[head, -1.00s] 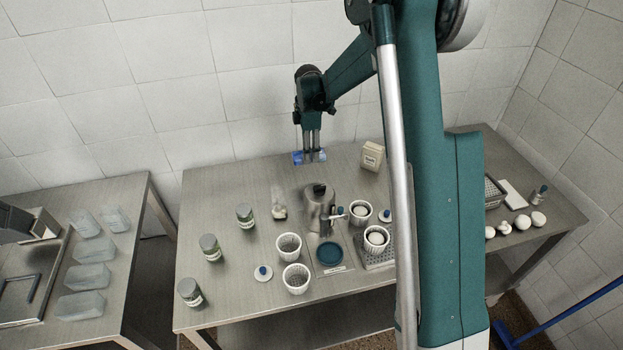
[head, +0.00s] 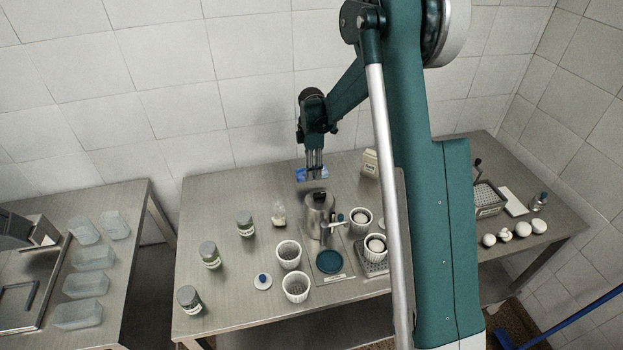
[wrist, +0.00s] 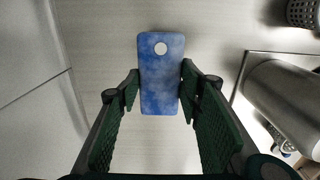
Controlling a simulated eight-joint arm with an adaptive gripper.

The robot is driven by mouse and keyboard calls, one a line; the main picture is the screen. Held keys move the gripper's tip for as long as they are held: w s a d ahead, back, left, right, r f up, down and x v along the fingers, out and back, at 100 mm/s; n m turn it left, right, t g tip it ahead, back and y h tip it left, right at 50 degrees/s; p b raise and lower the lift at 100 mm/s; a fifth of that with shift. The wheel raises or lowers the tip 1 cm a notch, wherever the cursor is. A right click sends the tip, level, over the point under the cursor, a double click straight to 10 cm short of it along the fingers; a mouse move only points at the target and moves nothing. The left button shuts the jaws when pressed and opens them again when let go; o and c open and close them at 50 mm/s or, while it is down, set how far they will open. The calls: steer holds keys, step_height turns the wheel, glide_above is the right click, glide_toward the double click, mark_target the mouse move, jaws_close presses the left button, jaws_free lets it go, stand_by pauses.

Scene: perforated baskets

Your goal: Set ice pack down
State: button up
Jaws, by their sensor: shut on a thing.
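The ice pack (wrist: 162,85) is a flat blue slab with a pale round spot near one end. In the wrist view my gripper (wrist: 160,95) is shut on it, with one finger against each long side. In the head view the ice pack (head: 312,173) is low over the back of the middle steel table (head: 215,215), between the fingers of my gripper (head: 314,172). I cannot tell whether it touches the tabletop. The fingers hide part of it in the head view.
A metal pot (head: 318,212) stands just in front of the ice pack. A cream box (head: 370,163) is to its right. Perforated white cups (head: 289,255), lidded jars (head: 246,226) and a glass flask (head: 279,213) stand nearby. The table's back left is clear.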

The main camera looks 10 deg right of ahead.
steer(key=shift+f, duration=0.55)
steer(key=shift+f, duration=0.1)
steer(key=shift+f, duration=1.8)
steer(key=shift+f, duration=0.2)
steer(key=o, duration=1)
steer(key=shift+r, duration=0.2)
step_height(320, 180, up, 12)
steer(key=shift+r, duration=0.1)
